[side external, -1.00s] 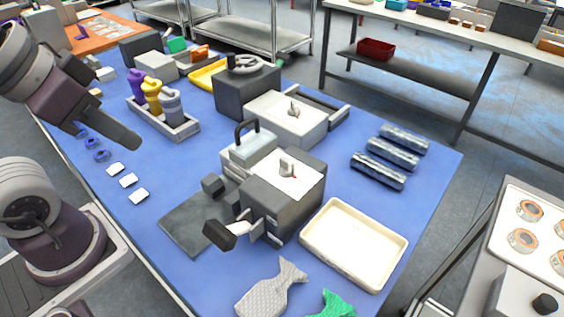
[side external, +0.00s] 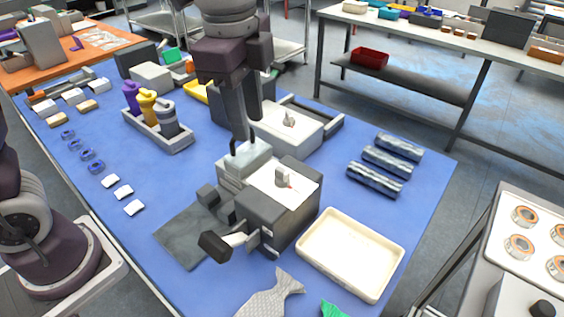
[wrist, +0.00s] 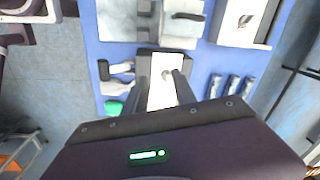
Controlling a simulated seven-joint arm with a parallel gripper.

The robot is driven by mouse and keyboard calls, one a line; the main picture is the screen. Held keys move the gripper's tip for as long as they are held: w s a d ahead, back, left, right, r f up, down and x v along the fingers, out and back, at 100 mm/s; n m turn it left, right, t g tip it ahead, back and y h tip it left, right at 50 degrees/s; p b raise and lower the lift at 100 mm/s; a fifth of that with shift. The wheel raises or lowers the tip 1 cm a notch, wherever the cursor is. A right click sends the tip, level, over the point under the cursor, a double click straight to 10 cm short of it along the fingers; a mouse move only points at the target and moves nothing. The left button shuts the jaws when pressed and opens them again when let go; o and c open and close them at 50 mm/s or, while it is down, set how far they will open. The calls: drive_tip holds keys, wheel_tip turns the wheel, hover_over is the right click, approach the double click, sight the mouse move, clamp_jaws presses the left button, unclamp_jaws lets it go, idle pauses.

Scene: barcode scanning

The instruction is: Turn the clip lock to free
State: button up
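A grey box (side external: 270,222) with a white top plate stands mid-table in the side view. On the plate sits a small grey knob (side external: 282,176) with a red mark beside it; I take this as the clip lock. In the wrist view the knob (wrist: 167,74) shows on the white plate (wrist: 160,95), ahead of and between my fingers. My gripper (side external: 246,132) points down behind the box in the side view, apart from the knob. In the wrist view my gripper (wrist: 164,82) has its two fingers spread, with nothing between them.
A second box (side external: 290,128) with a similar knob stands behind. A dark-handled block (side external: 247,158) is close to my fingers. A lever (side external: 216,245) sticks out in front of the grey box. A cream tray (side external: 350,255) and several silver rolls (side external: 388,160) lie to the right.

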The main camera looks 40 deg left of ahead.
sight(282, 170)
drive_tip(key=w+d+f+m, duration=0.1)
drive_tip(key=d, duration=0.1)
drive_tip(key=w+d+f+m+g, duration=0.1)
drive_tip(key=w+d+f+m, duration=0.1)
drive_tip(key=shift+w+f+m, duration=0.2)
drive_tip(key=shift+f+m, duration=0.05)
drive_tip(key=shift+m, duration=0.05)
wheel_tip(282, 170, down, 7)
drive_tip(key=shift+a+r, duration=0.1)
drive_tip(key=shift+r, duration=0.1)
clamp_jaws()
